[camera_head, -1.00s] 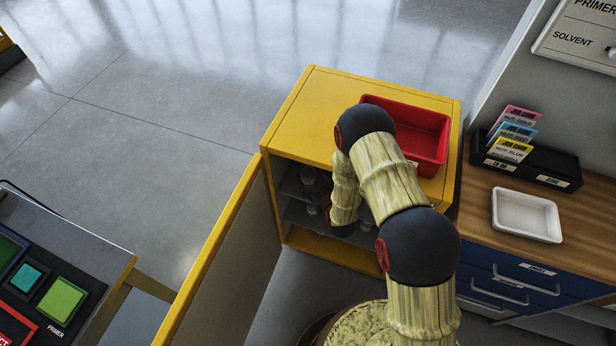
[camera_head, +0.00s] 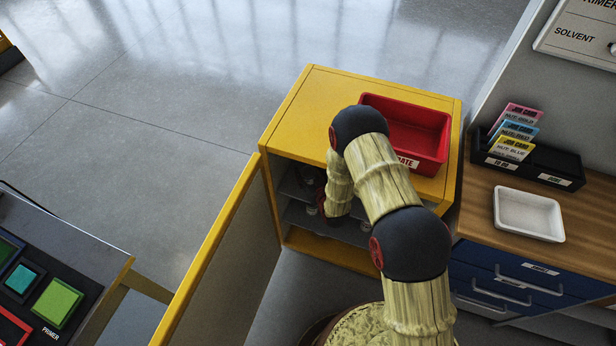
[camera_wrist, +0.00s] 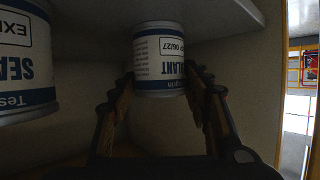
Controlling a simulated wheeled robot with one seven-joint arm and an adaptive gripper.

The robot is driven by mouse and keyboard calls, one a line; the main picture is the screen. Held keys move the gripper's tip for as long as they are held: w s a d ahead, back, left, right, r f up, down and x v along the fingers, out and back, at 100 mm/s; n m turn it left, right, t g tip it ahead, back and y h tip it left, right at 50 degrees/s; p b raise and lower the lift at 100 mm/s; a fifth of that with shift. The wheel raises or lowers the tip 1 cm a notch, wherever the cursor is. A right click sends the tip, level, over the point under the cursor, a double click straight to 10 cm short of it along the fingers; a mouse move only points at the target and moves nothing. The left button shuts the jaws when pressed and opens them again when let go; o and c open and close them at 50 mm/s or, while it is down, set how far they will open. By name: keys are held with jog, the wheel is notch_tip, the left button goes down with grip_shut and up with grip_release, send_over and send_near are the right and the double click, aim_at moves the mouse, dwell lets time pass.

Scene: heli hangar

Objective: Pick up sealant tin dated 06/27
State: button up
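The sealant tin marked 06/27 (camera_wrist: 159,66), white with blue bands, is in the middle of the wrist view, against a pale shelf surface at the top of the picture. My gripper (camera_wrist: 160,78) has one finger on each side of it, with the tips close to its sides; I see no clear grip. A second sealant tin (camera_wrist: 24,62) is nearer at the left, its date outside the view. In the head view my arm reaches into the yellow cabinet (camera_head: 300,105) and hides most of its inside. Small tins (camera_head: 311,209) show dimly on its shelves.
The cabinet door (camera_head: 215,255) stands open to the left of my arm. A red bin (camera_head: 440,150) sits on the cabinet top. A wooden counter (camera_head: 480,205) with a white tray (camera_head: 528,214) is at the right. A button panel (camera_head: 85,262) stands at the lower left.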

jog(key=c, duration=1)
jog(key=shift+o, duration=0.2)
